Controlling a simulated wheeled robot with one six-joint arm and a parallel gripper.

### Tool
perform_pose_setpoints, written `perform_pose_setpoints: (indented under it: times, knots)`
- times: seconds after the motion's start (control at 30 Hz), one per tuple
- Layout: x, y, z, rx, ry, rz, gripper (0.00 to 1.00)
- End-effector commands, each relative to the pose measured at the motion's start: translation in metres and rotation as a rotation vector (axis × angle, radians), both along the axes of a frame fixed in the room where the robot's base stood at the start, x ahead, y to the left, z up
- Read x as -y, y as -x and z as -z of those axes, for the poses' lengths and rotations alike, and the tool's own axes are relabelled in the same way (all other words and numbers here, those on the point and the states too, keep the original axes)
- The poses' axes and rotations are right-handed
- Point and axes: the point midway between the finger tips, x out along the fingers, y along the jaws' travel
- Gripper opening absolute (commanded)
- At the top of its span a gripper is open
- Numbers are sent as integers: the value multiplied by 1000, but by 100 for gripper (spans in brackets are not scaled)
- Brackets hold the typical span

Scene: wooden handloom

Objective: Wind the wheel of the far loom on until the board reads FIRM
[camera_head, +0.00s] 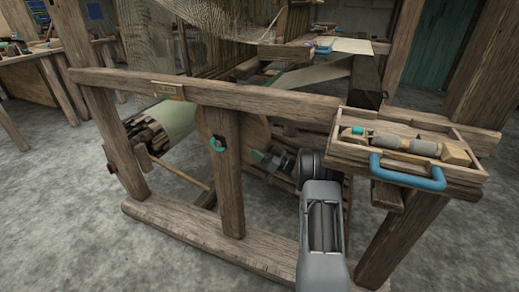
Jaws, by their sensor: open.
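A wooden loom frame (230,93) fills the middle of the head view. A small plaque (168,90) is fixed to its top rail at the left; its lettering is too small to read. A brown rounded wooden piece (250,137), possibly part of a wheel, shows behind the middle post, partly hidden. A teal and dark fitting (217,143) sits on that post. My gripper (262,157) is open, below the top rail and right of the middle post, near the brown piece. Whether it touches anything cannot be told.
A slatted roller (148,135) with pale cloth lies at the left. A wooden tray (410,176) with a blue handle (405,171) holds tools at the right. Grey floor (60,225) is clear at the left.

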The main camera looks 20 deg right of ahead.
Motion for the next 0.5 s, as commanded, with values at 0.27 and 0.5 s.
perform_pose_setpoints:
  times: [0.27, 0.5]
  knots:
    - [-1, -1, 0, -1, -1, 0, 63]
    - [-1, -1, 0, -1, -1, 0, 41]
